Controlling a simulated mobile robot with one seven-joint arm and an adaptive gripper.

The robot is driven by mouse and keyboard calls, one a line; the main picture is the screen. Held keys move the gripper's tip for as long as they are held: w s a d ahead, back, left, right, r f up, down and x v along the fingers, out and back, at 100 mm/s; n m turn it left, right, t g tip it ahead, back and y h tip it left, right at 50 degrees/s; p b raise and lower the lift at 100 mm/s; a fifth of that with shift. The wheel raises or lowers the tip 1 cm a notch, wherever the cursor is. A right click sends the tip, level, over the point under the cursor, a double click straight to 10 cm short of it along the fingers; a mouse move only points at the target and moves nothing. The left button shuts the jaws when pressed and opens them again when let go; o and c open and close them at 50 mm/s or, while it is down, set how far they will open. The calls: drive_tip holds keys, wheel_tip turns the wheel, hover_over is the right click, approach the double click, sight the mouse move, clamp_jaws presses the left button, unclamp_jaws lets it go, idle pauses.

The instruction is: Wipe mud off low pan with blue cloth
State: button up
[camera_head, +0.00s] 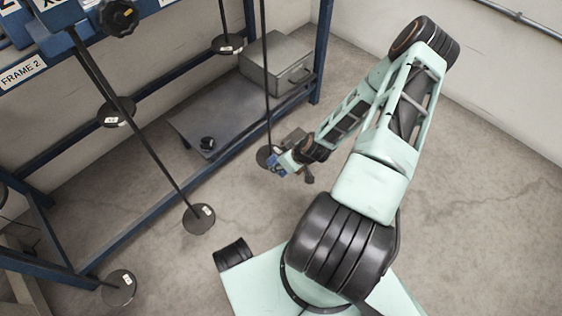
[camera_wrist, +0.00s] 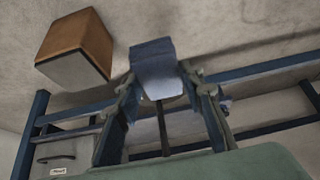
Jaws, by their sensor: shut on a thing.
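My gripper (camera_head: 286,163) is low beside the blue frame, at the right of the pan. It is shut on the blue cloth (camera_head: 273,162), a small bit of which shows at its tip. The low pan (camera_head: 228,108) is a flat grey tray inside the frame's foot. A small dark lump (camera_head: 207,143) sits at its near edge; I cannot tell if it is mud. The cloth looks apart from the pan.
A grey metal box (camera_head: 278,67) with a handle stands behind the pan. Rods with dark discs (camera_head: 198,218) hang along the blue frame (camera_head: 160,203), one disc (camera_head: 266,156) close to my gripper. A brown block (camera_wrist: 76,47) shows in the wrist view. The floor at right is clear.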

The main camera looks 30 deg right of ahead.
drive_tip(key=d, duration=0.1)
drive_tip(key=w+d, duration=0.1)
drive_tip(key=shift+d, duration=0.35)
drive_tip(key=shift+a, duration=0.1)
drive_tip(key=shift+s+a+f, duration=0.1)
drive_tip(key=shift+s+a, duration=0.2)
drive_tip(key=shift+a, duration=0.35)
drive_tip(key=shift+s+a, duration=0.25)
drive_tip(key=shift+a, duration=0.35)
drive_tip(key=shift+d, duration=0.15)
drive_tip(key=shift+w+d, duration=0.3)
drive_tip(key=shift+d, duration=0.3)
drive_tip(key=shift+r, duration=0.2)
